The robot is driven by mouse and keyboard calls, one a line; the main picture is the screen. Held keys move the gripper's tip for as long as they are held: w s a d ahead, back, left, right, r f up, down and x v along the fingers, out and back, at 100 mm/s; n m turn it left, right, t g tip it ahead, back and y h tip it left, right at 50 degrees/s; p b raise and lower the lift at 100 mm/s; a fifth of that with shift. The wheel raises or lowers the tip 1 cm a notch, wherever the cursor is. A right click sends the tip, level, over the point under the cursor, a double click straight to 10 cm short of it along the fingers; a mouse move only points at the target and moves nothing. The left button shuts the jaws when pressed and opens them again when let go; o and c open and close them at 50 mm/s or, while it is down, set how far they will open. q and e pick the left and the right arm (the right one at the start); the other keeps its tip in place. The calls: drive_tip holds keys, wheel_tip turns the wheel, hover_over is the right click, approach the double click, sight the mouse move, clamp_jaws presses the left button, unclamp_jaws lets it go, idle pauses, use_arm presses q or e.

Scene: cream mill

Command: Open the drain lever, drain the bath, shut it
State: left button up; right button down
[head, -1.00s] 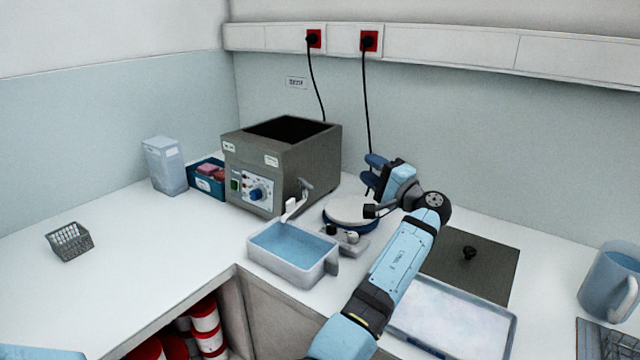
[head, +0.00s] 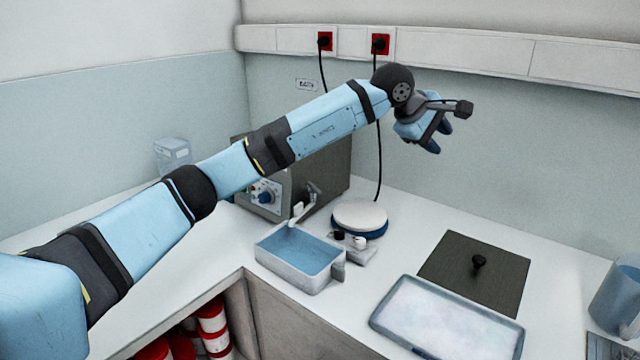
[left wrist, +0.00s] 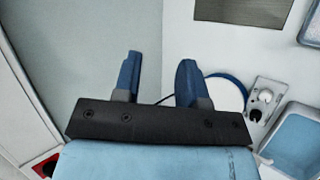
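The grey bath (head: 325,165) stands at the back, mostly hidden behind my left arm. On its front right is a drain fitting with a grey lever (head: 312,190) and a pale spout (head: 297,209). Its details are too small to tell whether it is open or shut. Below it, a pale basin (head: 318,279) holds blue liquid and also shows in the left wrist view (left wrist: 293,148). My left gripper (head: 437,140) is raised against the back wall, right of the bath and clear of the lever. Its fingers (left wrist: 158,68) are apart and empty. My right gripper is out of view.
A round white-topped device (head: 360,217) with a blue rim stands right of the basin. A dark lid (head: 480,275) with a knob and a shallow tray (head: 440,335) lie further right. A jug (head: 618,295) stands at the right edge. A cable hangs behind the device.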

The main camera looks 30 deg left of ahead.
use_arm(q)
drive_tip(key=s+a+f+g+y, duration=0.1)
drive_tip(key=s+a+g+y, duration=0.15)
drive_tip(key=a, duration=0.35)
drive_tip(key=s+a+f+g+y, duration=0.1)
drive_tip(key=s+a+f+y, duration=0.15)
drive_tip(key=a, duration=0.25)
drive_tip(key=g+y, duration=0.3)
drive_tip(key=y, duration=0.1)
approach(317, 189)
drive_tip(key=shift+m+t, duration=0.25)
drive_tip(key=shift+m, duration=0.15)
drive_tip(key=x, duration=0.8)
drive_tip(key=shift+s+d+f, duration=0.1)
drive_tip(key=shift+s+f, duration=0.1)
clamp_jaws()
